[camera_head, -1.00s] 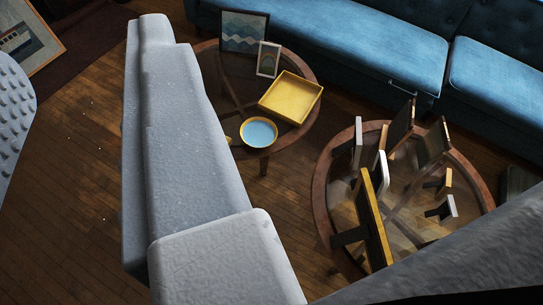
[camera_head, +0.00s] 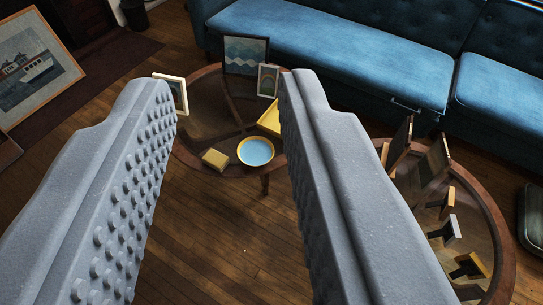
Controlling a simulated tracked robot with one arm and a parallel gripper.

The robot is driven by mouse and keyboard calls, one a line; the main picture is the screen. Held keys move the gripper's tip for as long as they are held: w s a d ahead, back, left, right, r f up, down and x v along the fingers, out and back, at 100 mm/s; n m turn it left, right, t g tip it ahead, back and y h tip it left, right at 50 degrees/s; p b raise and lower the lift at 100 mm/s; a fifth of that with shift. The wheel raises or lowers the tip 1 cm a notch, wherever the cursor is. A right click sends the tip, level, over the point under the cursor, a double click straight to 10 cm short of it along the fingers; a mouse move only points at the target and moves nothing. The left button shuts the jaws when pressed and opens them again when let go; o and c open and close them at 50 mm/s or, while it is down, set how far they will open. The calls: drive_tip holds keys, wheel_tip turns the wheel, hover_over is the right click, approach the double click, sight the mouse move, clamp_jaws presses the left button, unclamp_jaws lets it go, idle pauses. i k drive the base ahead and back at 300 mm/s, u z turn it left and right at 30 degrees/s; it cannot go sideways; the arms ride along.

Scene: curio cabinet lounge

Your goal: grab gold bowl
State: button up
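The gold bowl (camera_head: 256,152), with a gold rim and a light blue inside, stands near the front edge of the round glass-topped table (camera_head: 205,152). My gripper (camera_head: 228,85) is open and empty, its two grey studded fingers wide apart. In the picture the bowl shows between the fingers, closer to the right one. The fingers look well above and short of the table, not touching the bowl.
A yellow tray (camera_head: 270,119), partly hidden by my right finger, a small gold box (camera_head: 215,159) and picture frames (camera_head: 246,55) share the table. A second round table (camera_head: 501,235) with several frames stands right. A blue sofa (camera_head: 330,50) runs behind. Wooden floor is clear in front.

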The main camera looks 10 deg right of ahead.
sight(253, 151)
drive_tip(key=z, duration=0.05)
drive_tip(key=i, duration=1)
drive_tip(key=u, duration=0.05)
